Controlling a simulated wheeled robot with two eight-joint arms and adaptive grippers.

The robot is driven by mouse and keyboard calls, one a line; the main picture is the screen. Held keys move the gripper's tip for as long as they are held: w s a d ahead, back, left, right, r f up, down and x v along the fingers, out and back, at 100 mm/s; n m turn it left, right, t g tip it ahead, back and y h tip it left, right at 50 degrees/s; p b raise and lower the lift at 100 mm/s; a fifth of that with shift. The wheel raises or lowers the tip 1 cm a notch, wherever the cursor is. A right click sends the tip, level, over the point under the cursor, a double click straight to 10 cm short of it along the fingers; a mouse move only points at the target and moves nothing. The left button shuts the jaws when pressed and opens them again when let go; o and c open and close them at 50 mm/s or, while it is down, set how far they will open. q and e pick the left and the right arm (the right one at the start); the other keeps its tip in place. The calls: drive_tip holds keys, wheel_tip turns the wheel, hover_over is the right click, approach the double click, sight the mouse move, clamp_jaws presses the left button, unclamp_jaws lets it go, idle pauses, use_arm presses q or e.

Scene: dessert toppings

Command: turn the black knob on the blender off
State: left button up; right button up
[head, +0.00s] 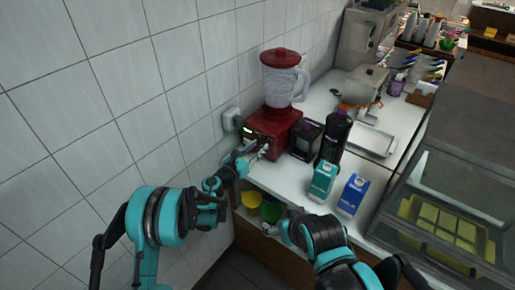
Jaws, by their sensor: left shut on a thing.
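The red blender (273,130) stands on the white counter against the tiled wall, with a red lid and a clear jar. My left gripper (259,149) is at the front of the blender's base, shut on the black knob. The knob is mostly hidden by the fingers, so its setting cannot be read. A small lit display (248,130) shows on the base, left of the gripper. My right gripper (276,231) is low in front of the counter, apart from the blender, and its fingers are too small to read.
Right of the blender are a dark box (306,139), a dark bottle (334,137), a teal carton (322,181) and a blue carton (352,194). Yellow (251,200) and green (271,208) containers sit below the counter near my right gripper. A glass display case (445,200) stands at right.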

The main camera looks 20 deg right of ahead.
use_arm(q)
drive_tip(key=n+b, duration=0.1)
drive_tip(key=n, duration=0.2)
drive_tip(key=shift+f, duration=0.1)
drive_tip(key=n+b, duration=0.2)
drive_tip(key=n, duration=0.2)
drive_tip(key=shift+w+n, duration=0.1)
drive_tip(key=shift+n, duration=0.2)
drive_tip(key=n+b, duration=0.1)
drive_tip(key=n, duration=0.3)
drive_tip(key=shift+a+n+b, duration=0.1)
drive_tip(key=shift+n+b, duration=0.4)
drive_tip(key=shift+n, duration=1.6)
drive_tip(key=o, duration=1.1)
drive_tip(key=shift+o, duration=0.2)
